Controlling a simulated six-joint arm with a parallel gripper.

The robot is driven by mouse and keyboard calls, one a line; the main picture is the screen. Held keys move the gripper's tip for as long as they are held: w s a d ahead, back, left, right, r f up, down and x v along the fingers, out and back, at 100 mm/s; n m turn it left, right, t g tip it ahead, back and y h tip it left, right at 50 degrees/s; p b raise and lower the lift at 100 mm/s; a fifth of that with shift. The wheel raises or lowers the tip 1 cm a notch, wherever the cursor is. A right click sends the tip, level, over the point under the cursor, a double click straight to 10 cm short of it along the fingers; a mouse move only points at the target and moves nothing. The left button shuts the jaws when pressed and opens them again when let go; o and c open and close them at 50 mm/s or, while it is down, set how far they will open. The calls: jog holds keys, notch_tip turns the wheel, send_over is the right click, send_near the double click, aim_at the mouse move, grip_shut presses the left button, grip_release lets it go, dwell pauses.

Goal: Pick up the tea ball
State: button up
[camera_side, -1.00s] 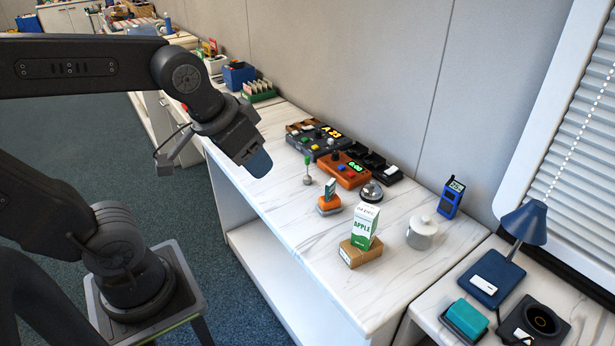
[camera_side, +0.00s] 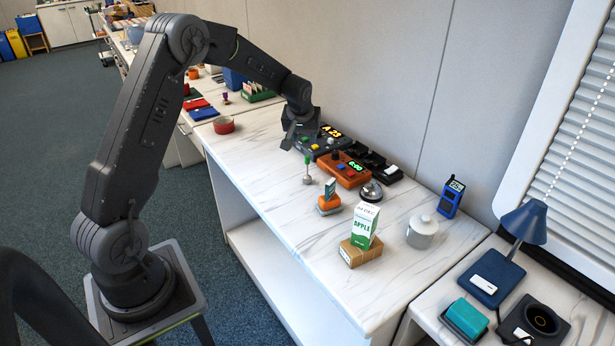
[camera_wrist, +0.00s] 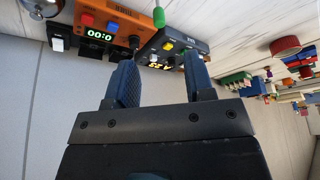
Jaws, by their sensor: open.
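What looks like the tea ball (camera_side: 308,181) is a small grey ball with a thin stem and green top. It stands upright on the white counter, in front of the dark and orange consoles. In the wrist view a green upright piece (camera_wrist: 160,18), probably its top, shows at the upper edge; its ball is not clear there. My gripper (camera_side: 291,138) is above the counter by the dark console, behind and left of the tea ball and apart from it. In the wrist view my gripper (camera_wrist: 160,68) has its two blue fingers spread with nothing between them.
The dark console (camera_side: 318,142) and orange console (camera_side: 343,170) stand close to my gripper. An orange block (camera_side: 328,205), a bell (camera_side: 371,191), an apple carton (camera_side: 363,226) and a lidded jar (camera_side: 421,232) stand to the right.

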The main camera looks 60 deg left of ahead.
aim_at(308, 162)
jog(key=x, duration=0.8)
jog(key=shift+a+f, duration=0.1)
jog(key=shift+x, duration=3)
jog(key=shift+w, duration=0.15)
grip_shut()
